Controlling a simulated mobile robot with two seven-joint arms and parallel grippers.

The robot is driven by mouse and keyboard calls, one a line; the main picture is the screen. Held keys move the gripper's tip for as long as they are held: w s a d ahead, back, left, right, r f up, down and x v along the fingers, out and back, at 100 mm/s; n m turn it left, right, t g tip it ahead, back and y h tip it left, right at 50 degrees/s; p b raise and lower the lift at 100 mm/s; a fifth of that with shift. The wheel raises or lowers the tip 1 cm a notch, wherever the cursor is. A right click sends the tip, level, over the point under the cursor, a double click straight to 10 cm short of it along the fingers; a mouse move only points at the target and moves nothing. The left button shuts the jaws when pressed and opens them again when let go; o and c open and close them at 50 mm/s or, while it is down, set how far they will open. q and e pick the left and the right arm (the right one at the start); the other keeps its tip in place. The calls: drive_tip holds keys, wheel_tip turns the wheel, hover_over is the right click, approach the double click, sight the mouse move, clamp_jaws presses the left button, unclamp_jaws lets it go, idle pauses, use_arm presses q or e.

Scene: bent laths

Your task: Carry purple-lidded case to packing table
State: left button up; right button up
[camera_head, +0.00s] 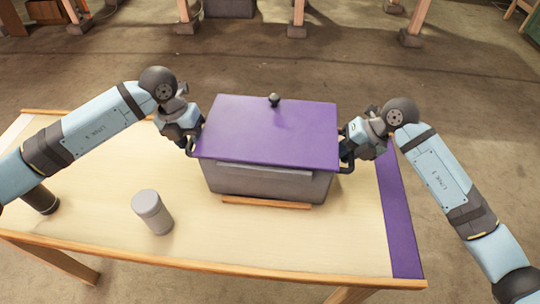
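The grey case (265,182) with a flat purple lid (270,130) and a round black knob (274,100) is over the middle of the pale wooden table. It looks level; I cannot tell whether its base touches the table top. My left gripper (190,146) is at the black handle on the case's left side. My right gripper (346,153) is at the black handle on its right side. The fingertips merge with the dark handles, so whether either gripper has closed does not show.
A grey lidded canister (152,211) stands front left of the case. A dark cylinder (40,199) is at the table's left. A thin wooden strip (266,203) lies along the case's front. A purple band (400,220) runs down the table's right edge. Open floor lies behind.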

use_arm(q)
drive_tip(key=c, duration=0.4)
use_arm(e)
clamp_jaws()
use_arm(q)
clamp_jaws()
drive_tip(key=shift+w+r, duration=0.1)
drive_tip(key=shift+r, duration=0.05)
use_arm(e)
drive_tip(key=shift+w+r, duration=0.1)
drive_tip(key=shift+r, duration=0.05)
